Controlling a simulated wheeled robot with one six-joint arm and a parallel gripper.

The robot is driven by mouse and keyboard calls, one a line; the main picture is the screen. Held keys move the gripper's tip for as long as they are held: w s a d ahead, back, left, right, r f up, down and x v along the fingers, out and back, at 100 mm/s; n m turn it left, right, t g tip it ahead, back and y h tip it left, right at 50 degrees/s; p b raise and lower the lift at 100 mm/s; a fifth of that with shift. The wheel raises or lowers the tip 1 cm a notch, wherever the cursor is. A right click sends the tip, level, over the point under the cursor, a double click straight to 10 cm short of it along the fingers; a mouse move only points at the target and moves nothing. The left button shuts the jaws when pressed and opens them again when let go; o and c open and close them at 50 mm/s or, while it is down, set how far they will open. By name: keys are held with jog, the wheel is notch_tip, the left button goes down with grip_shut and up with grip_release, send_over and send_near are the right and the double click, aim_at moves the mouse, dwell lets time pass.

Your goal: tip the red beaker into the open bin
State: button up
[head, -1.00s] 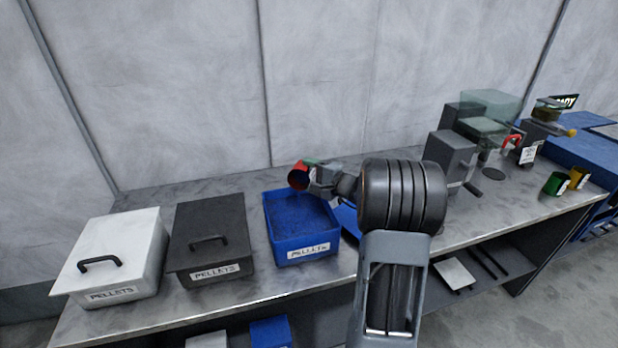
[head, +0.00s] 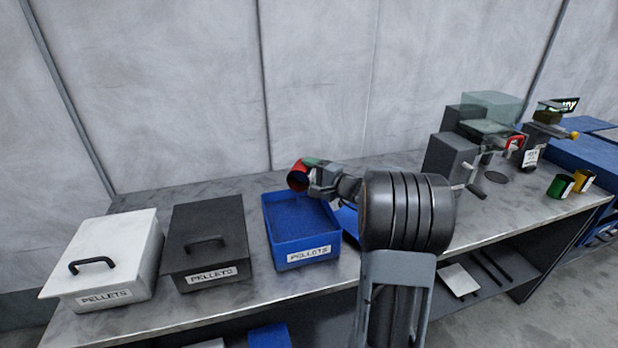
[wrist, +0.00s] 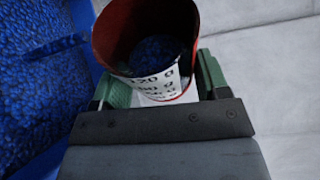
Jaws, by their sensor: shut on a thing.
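The red beaker (head: 295,167) is tilted, its dark mouth facing left and toward the head camera, over the back part of the open blue bin (head: 310,253). My gripper (head: 313,167) is shut on it. In the wrist view, the beaker (wrist: 107,40) has a white label with gram marks and sits between the green fingers of my gripper (wrist: 160,85). Blue pellets (wrist: 157,52) show deep inside the beaker. Blue pellets in the bin (wrist: 30,90) fill the left of that view. No falling pellets can be made out.
Left of the open bin stand a closed dark bin (head: 208,235) and a closed white bin (head: 120,245), both with handled lids. Grey apparatus (head: 450,160) stands at the right, with a green can (head: 559,186) and a yellow can (head: 581,180) beyond it.

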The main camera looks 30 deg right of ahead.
aim_at(310, 172)
jog(key=shift+s+a+r+n+t+b, duration=0.25)
jog(key=shift+n+b, duration=0.4)
jog(key=shift+b, duration=1.35)
jog(key=shift+s+a+r+n+t+b, duration=0.1)
jog(key=shift+r+n+t+b, duration=0.4)
jog(key=shift+b, duration=1.5)
jog(key=shift+f+n+g+b, duration=0.15)
jog(key=shift+n+g+b, duration=0.1)
jog(key=shift+b, duration=0.15)
jog(key=shift+c, duration=0.5)
jog(key=shift+s+a+r+n+y+b, duration=0.3)
jog(key=shift+n+b, duration=0.4)
jog(key=shift+b, duration=1.3)
jog(key=shift+s+a+r+n+y+b, duration=0.15)
jog(key=shift+n+y+b, duration=0.4)
jog(key=shift+b, duration=1.4)
jog(key=shift+d+r, duration=0.1)
